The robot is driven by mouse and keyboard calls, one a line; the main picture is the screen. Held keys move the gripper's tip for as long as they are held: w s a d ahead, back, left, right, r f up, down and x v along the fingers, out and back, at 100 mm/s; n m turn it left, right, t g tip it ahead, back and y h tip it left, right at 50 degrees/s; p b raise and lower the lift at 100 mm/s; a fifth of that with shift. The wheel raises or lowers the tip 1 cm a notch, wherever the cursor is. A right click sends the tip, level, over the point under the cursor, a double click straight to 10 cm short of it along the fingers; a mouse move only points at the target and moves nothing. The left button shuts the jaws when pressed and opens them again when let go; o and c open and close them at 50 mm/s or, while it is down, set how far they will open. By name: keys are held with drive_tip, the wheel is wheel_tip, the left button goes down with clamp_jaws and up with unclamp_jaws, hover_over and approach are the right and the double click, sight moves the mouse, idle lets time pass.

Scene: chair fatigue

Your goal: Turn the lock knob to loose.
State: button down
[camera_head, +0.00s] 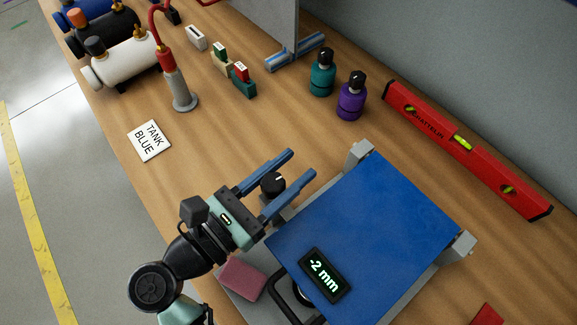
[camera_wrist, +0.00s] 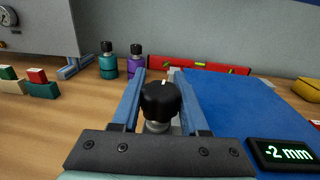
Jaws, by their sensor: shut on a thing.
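The lock knob (camera_head: 272,183) is black and round with a white pointer mark, on a grey mount at the blue-topped fixture's near left corner. In the wrist view the knob (camera_wrist: 160,100) sits between the two blue fingers, its white mark pointing away from the wrist. My gripper (camera_head: 302,162) is shut on the knob, its fingertips reaching past it. The blue plate (camera_head: 365,225) carries a display (camera_head: 325,274) reading "-2 mm". No loose or locked labels are readable by the knob.
A pink block (camera_head: 241,279) lies by the fixture under my arm. A red spirit level (camera_head: 465,148), teal bottle (camera_head: 322,75) and purple bottle (camera_head: 351,97) stand behind. A "TANK BLUE" card (camera_head: 149,141) lies at left. Bare wood lies between the card and the bottles.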

drive_tip(key=shift+w+a+n+t+y, duration=0.15)
drive_tip(key=shift+n+t+y, duration=0.65)
drive_tip(key=shift+t+y, duration=0.1)
drive_tip(key=shift+c, duration=2.1)
unclamp_jaws()
drive_tip(key=b+v, duration=0.2)
drive_tip(key=v, duration=1.1)
drive_tip(key=shift+b, duration=0.4)
